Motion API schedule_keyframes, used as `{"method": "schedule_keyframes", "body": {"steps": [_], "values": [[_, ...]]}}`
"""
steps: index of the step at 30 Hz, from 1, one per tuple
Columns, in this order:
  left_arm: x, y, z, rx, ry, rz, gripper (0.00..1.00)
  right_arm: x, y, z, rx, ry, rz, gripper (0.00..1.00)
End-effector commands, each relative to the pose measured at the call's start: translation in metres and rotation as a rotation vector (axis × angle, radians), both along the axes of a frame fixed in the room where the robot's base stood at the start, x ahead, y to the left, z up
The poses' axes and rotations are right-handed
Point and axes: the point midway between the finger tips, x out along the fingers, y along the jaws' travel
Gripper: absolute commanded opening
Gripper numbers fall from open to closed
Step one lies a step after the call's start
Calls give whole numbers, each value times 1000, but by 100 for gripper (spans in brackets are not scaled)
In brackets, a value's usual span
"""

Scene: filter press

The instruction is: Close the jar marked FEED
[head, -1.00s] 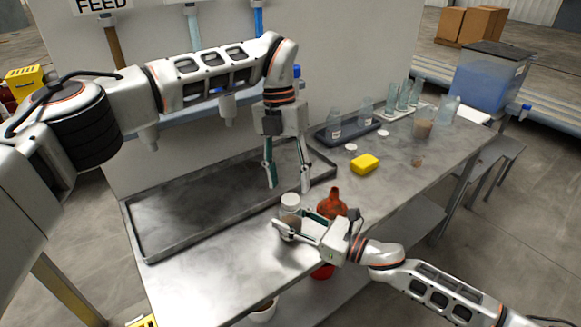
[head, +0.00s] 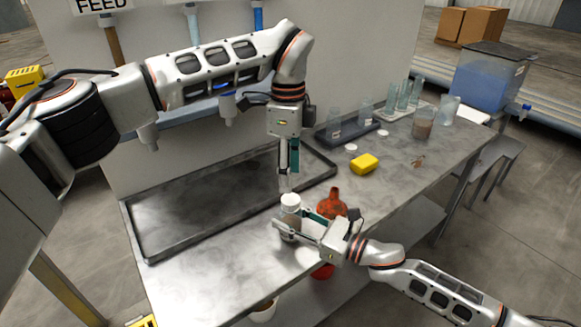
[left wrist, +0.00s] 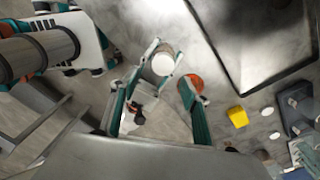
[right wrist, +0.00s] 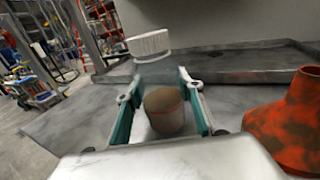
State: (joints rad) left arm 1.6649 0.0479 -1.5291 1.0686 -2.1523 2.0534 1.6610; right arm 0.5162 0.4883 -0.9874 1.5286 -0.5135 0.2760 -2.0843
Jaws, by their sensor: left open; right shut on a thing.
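A clear jar (head: 290,222) with brown contents stands near the front edge of the bench; its contents also show in the right wrist view (right wrist: 165,110). No FEED mark is readable on it. A white lid (head: 290,200) is at its top, also seen in the right wrist view (right wrist: 148,43); I cannot tell whether it is tightened. My right gripper (head: 281,232) is shut around the jar's body. My left gripper (head: 289,186) points down, open, just above the lid. In the left wrist view the lid (left wrist: 163,64) lies between its fingers.
A rust-orange flask-shaped vessel (head: 332,203) stands close beside the jar. A black-rimmed tray (head: 160,248) lies behind left. A yellow sponge (head: 364,163), white lids (head: 351,149), a beaker (head: 423,126) and racked glassware stand farther right. A FEED sign (head: 100,5) hangs at the back wall.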

Motion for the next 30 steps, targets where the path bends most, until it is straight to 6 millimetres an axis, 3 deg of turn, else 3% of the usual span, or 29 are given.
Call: {"method": "schedule_keyframes", "body": {"steps": [6,12,25,30], "values": [[1,-1,5,20,-30,311,46,0,0,0,0,0,0,0],[2,-1,7,26,-43,459,46,0,0,0,0,0,0,0],[2,-1,6,27,-44,486,46,0,0,0,0,0,0,0],[2,-1,-7,28,-42,485,46,0,0,0,0,0,0,0]]}}
